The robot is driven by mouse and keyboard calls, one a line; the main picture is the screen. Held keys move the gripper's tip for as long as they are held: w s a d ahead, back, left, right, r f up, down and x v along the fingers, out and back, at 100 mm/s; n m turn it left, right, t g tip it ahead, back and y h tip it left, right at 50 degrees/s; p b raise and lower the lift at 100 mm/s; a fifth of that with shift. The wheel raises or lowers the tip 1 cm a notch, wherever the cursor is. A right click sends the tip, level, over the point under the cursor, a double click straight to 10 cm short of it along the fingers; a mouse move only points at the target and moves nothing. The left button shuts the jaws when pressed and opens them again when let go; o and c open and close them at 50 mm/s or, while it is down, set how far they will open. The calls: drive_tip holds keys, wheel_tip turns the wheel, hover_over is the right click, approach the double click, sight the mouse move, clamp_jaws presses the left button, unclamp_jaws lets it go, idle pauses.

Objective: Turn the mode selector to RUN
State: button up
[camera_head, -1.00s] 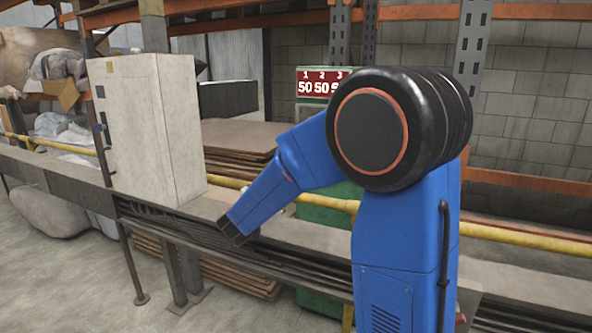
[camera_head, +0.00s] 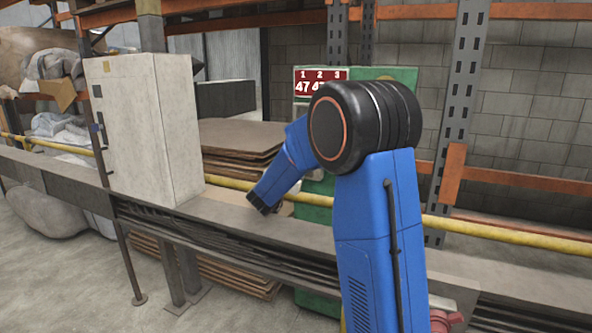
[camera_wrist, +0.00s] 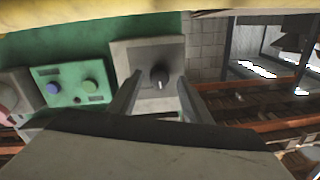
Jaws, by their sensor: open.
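The mode selector is a dark round knob (camera_wrist: 160,75) with a light pointer mark, on a pale grey square plate (camera_wrist: 120,60) in the wrist view. The mark points roughly down in that picture. Its position labels cannot be read. My gripper (camera_wrist: 159,90) is open, with one finger on each side of the knob in the picture. I cannot tell whether the fingers touch it. In the head view my blue arm hides the selector and my gripper.
In the wrist view, a green box (camera_wrist: 95,70) with blue and green buttons is left of the selector. The head view shows a green panel (camera_head: 405,75), a red numbered display (camera_head: 320,75), a yellow rail (camera_head: 500,234) and a pale cabinet (camera_head: 150,130) on the ledge.

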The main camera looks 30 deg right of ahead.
drive_tip(key=shift+w+d, duration=0.25)
drive_tip(key=shift+d, duration=0.1)
drive_tip(key=c, duration=1.1)
drive_tip(key=shift+o, duration=0.2)
